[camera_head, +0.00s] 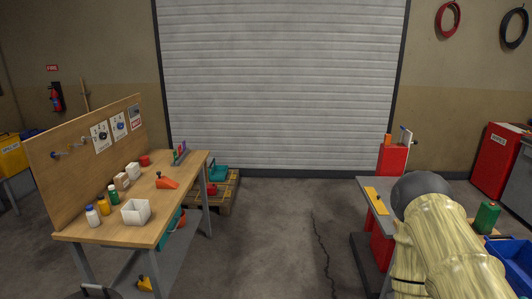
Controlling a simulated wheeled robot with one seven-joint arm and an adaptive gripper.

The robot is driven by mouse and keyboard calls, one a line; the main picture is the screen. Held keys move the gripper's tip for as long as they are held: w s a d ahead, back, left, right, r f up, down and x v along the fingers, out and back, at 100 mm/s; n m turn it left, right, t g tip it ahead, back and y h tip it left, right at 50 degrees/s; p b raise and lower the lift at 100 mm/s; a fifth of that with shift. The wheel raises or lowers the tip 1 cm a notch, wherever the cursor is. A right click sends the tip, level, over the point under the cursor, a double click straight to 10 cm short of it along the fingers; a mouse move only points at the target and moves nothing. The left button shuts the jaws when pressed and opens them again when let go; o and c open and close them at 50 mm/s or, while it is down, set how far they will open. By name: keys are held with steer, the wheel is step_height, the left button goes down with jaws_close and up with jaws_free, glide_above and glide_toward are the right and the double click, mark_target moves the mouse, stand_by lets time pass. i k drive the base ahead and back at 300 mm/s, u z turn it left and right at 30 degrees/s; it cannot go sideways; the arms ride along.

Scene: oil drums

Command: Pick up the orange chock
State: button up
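An orange wedge-shaped chock (166,182) lies on the wooden top of the workbench (180,206) at the left, toward its right half. It stands apart from the other items and nothing covers it. A pale yellow sleeved shape with a dark rounded end, which may be my arm, fills the lower right, far from the chock.
An open white box (136,212), several bottles and small cartons stand on the bench. A pegboard (84,142) closes its left side. A pallet (226,190) stands behind. The middle floor (266,240) is clear. A red cabinet (393,158) stands at right.

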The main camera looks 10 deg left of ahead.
mark_target(162, 182)
steer(key=i, duration=3.1)
steer(key=u, duration=1.25)
